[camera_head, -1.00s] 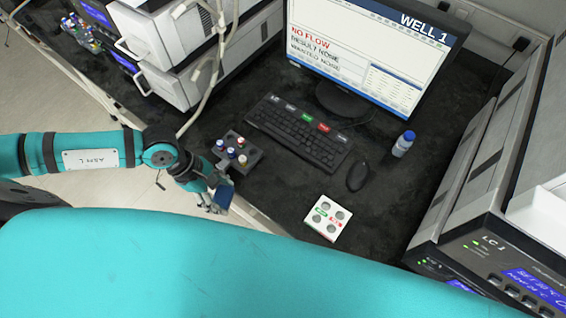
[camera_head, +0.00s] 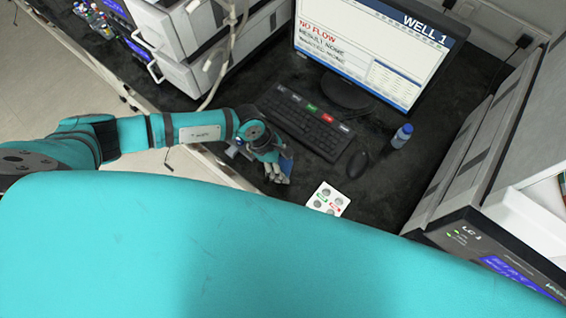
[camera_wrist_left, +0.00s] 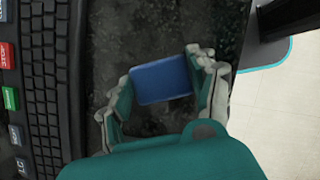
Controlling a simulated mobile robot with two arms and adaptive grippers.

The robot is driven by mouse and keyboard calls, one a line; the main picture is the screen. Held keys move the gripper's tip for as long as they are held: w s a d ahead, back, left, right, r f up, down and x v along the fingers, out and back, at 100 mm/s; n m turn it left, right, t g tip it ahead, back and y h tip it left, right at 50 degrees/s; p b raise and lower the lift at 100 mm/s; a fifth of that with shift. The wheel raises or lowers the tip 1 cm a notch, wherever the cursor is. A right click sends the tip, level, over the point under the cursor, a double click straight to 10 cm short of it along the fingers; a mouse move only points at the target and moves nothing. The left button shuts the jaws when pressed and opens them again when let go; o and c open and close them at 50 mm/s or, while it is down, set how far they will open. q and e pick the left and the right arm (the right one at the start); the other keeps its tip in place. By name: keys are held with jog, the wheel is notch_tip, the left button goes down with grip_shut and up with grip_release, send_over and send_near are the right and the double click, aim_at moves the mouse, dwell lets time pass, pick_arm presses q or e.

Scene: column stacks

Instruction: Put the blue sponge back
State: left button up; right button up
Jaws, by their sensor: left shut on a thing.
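The blue sponge (camera_head: 287,164) is in my left gripper (camera_head: 280,174), above the dark bench top between the keyboard and the white card. In the left wrist view, the flat blue sponge (camera_wrist_left: 161,80) sits between the two fingers of my left gripper (camera_wrist_left: 162,90), which is shut on it. In the head view my wrist and fingers hide part of the sponge. My right gripper is not in view.
A white block with round wells (camera_head: 327,199) lies just right of my left gripper. The keyboard (camera_head: 305,120), mouse (camera_head: 357,164) and blue-capped bottle (camera_head: 401,136) stand beyond. My left arm mostly hides a dark vial holder. Bare bench (camera_head: 385,185) shows near the mouse.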

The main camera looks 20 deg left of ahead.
pick_arm(q)
jog(key=shift+f, duration=0.3)
jog(key=shift+f, duration=0.2)
jog(key=o, duration=1.1)
jog(key=shift+r, duration=0.1)
